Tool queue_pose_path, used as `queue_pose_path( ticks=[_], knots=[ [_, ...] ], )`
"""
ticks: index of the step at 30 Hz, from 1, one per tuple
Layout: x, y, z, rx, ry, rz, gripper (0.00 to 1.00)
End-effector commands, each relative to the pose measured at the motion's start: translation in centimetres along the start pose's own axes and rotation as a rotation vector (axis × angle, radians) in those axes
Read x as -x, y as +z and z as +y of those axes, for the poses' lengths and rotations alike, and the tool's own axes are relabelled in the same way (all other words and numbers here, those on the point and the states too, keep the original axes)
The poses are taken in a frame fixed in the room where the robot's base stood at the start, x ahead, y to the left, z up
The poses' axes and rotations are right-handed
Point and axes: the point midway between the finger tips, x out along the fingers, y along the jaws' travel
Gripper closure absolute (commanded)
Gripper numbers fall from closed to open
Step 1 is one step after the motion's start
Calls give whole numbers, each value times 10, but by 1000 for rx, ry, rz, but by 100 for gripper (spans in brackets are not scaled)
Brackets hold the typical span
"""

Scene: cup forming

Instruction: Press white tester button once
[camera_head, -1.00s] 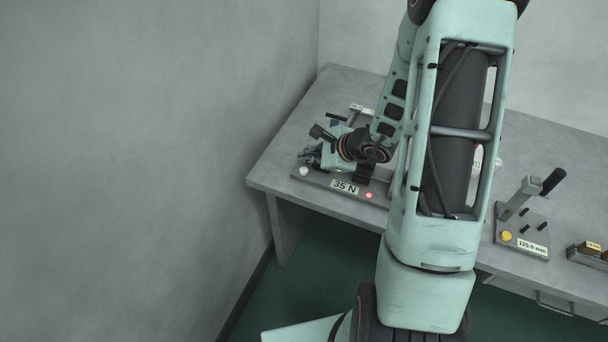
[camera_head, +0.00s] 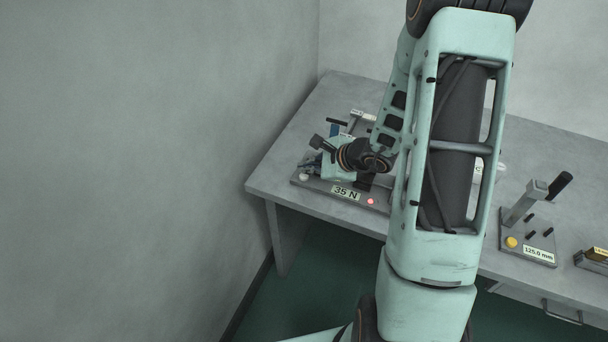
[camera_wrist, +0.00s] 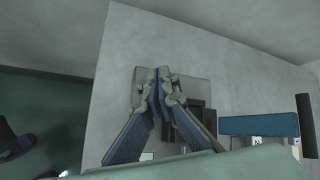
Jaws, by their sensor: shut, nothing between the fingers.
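The tester is a grey base plate with a "35 N" label (camera_head: 346,192) on the near-left part of the table. Its white button (camera_head: 304,177) is at the plate's left front corner. A red lamp (camera_head: 370,201) glows at the right of the label. My gripper (camera_head: 309,166) is shut and empty, its fingers low just above and behind the button. Whether they touch it I cannot tell. In the wrist view the closed fingertips (camera_wrist: 160,72) meet over the plate (camera_wrist: 203,88), and the button is not distinguishable there.
My arm covers the middle of the table (camera_head: 285,150). A lever fixture (camera_head: 525,228) with a yellow button and "125.0 mm" label stands at the right. A dark block with a yellow label (camera_head: 594,258) lies further right. A wall borders the left side.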

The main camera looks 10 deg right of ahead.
Motion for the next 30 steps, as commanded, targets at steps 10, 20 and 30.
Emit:
queue_pose_path(
  ticks=[10, 20, 30],
  knots=[
    [0, 0, 0, 0, 0, 0, 100],
    [0, 0, 0, 0, 0, 0, 100],
    [-7, -5, 5, 1, -1, 0, 100]
  ],
)
